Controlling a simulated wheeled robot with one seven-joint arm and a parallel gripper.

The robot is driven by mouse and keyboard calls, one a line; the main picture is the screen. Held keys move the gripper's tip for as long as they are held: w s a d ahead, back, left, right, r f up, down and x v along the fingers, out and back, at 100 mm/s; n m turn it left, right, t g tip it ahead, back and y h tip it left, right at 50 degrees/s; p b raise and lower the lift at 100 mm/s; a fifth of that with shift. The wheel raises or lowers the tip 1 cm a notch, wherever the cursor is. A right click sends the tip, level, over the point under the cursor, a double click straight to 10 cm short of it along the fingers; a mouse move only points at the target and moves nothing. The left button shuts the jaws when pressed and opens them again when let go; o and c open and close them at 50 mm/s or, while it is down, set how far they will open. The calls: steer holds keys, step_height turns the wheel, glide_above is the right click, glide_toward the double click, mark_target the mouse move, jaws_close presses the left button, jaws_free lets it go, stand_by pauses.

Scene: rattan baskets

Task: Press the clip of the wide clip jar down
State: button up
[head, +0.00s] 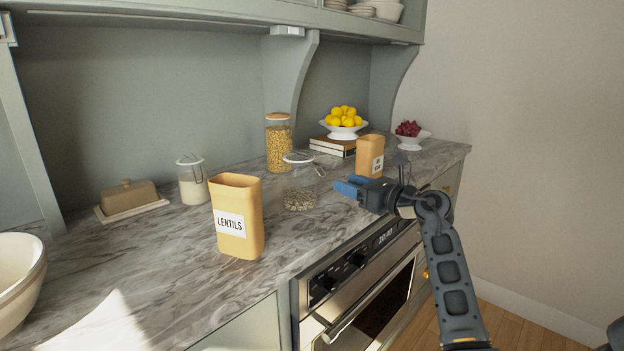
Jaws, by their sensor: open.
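The wide clip jar, as I take it, is the clear glass jar (299,198) in the middle of the counter. It stands upright with some small contents at the bottom. Its lid looks tilted up at the top, and a thin wire shows at its right side; the exact clip position is too small to tell. My gripper (346,188), with blue fingertips, is just right of the jar, pointing left toward it. It is open and empty, with a small gap seeming to lie between it and the glass.
A LENTILS canister (237,217) stands left of the jar, and a smaller clip jar (193,183) is further left. A tall pasta jar (278,145) stands behind. Another tan canister (369,155) is behind my gripper. The oven (360,270) is below the counter's front edge.

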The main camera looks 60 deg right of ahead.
mark_target(324, 175)
steer(key=x, duration=0.7)
steer(key=shift+w+p, duration=0.2)
steer(key=shift+p, duration=0.1)
steer(key=shift+c, duration=0.3)
jaws_close()
